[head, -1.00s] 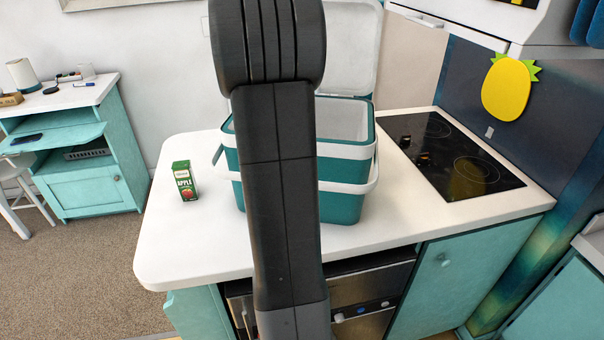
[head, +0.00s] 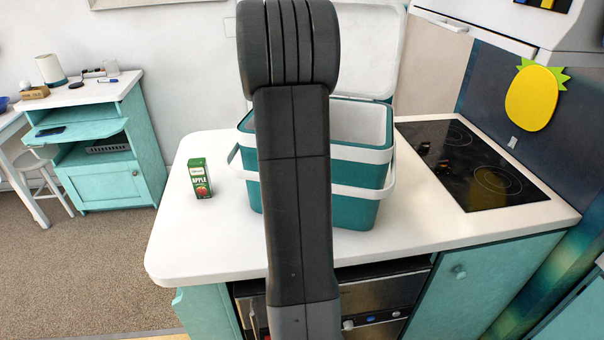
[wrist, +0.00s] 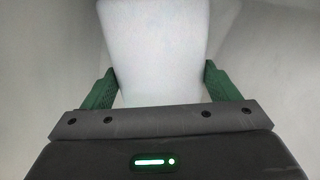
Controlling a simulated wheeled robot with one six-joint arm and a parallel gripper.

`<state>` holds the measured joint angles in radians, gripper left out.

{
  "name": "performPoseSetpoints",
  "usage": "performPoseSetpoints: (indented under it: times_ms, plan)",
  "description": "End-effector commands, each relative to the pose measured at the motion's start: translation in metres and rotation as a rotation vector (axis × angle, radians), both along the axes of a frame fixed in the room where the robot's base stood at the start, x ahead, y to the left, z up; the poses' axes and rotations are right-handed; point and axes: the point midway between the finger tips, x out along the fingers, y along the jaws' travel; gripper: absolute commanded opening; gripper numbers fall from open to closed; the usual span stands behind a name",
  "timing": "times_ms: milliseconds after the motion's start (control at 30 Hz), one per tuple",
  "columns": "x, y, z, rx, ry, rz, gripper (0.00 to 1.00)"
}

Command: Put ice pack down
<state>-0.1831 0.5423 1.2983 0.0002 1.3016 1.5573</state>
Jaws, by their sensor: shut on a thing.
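In the wrist view, my gripper (wrist: 160,72) is shut on a pale white ice pack (wrist: 152,35), held between its two green fingers. The pack extends beyond the fingertips and out of the top of the picture. Plain pale surfaces surround it; I cannot tell whether it touches them. In the head view, my dark arm stands in front of a teal and white cooler box (head: 357,172) with its lid raised, and hides part of it. The gripper and the ice pack cannot be seen there.
The cooler stands on a white counter (head: 215,240). A green apple juice carton (head: 200,178) stands left of it. A black cooktop (head: 470,165) lies to the right, with small dark items on it. The counter's front left is clear. A teal cabinet (head: 105,150) stands at the far left.

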Motion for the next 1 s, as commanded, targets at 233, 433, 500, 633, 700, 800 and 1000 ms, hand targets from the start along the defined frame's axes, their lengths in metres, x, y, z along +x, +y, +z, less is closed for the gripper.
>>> performPoseSetpoints:
  times_ms: [233, 433, 500, 633, 700, 800, 1000]
  plan:
    - [0.0, 0.0, -0.027, 0.0, 0.0, 0.0, 0.46]
    - [0.0, 0.0, -0.054, -0.001, 0.003, 0.0, 0.46]
    - [0.0, 0.0, -0.062, 0.0, 0.001, 0.0, 0.46]
    - [0.0, 0.0, -0.068, 0.0, -0.002, 0.0, 0.46]
    - [0.0, 0.0, -0.068, 0.0, -0.002, 0.0, 0.46]
    - [0.0, 0.0, -0.068, 0.0, -0.002, 0.0, 0.46]
    - [0.0, 0.0, -0.071, 0.0, -0.001, 0.0, 0.89]
